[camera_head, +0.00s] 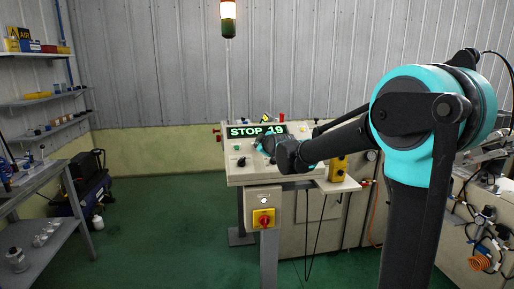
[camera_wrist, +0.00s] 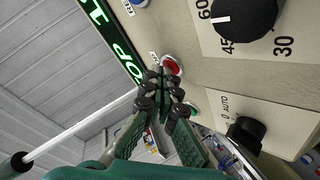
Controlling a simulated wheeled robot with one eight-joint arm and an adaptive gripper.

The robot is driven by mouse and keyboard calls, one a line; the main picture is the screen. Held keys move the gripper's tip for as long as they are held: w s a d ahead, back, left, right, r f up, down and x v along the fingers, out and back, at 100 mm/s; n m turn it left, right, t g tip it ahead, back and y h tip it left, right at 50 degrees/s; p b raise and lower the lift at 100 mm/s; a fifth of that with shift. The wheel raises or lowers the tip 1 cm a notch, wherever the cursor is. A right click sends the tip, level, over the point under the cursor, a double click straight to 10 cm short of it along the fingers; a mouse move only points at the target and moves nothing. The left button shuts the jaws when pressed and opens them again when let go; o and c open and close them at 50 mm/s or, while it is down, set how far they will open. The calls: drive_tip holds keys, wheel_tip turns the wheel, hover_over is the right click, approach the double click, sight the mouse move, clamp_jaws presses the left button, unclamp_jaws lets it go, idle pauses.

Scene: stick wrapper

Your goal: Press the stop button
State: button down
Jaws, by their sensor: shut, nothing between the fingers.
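A round red button (camera_wrist: 172,66) with a pale rim sits on the beige control panel (camera_wrist: 175,25) in the wrist view, beside a small label. I take it to be the stop button. My gripper (camera_wrist: 165,86) is shut and empty, its fingertips very near the red button's lower edge. I cannot tell whether they touch it. In the head view my gripper (camera_head: 266,143) is over the panel, just below the green lit display (camera_head: 255,131) reading "STOP 19". The red button cannot be made out there, with my arm and gripper in front.
A black dial (camera_wrist: 245,18) and a black selector knob (camera_wrist: 245,132) are on the panel. A green button (camera_wrist: 192,107) is beside my fingers, partly hidden. A yellow-red switch (camera_head: 263,218) is below the panel. A shelf (camera_head: 40,100) and bench stand left; the green floor between is open.

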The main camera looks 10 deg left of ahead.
idle(0.4)
drive_tip(key=shift+s+d+r, duration=0.1)
drive_tip(key=shift+s+r, duration=0.25)
drive_tip(key=shift+r, duration=0.3)
drive_tip(key=r, duration=0.1)
drive_tip(key=s+r, duration=0.1)
drive_tip(key=r, duration=0.1)
drive_tip(key=s+r, duration=0.1)
drive_tip(key=shift+s+d+r, duration=0.15)
drive_tip(key=shift+d+r, duration=0.05)
drive_tip(key=shift+d, duration=0.1)
idle(0.6)
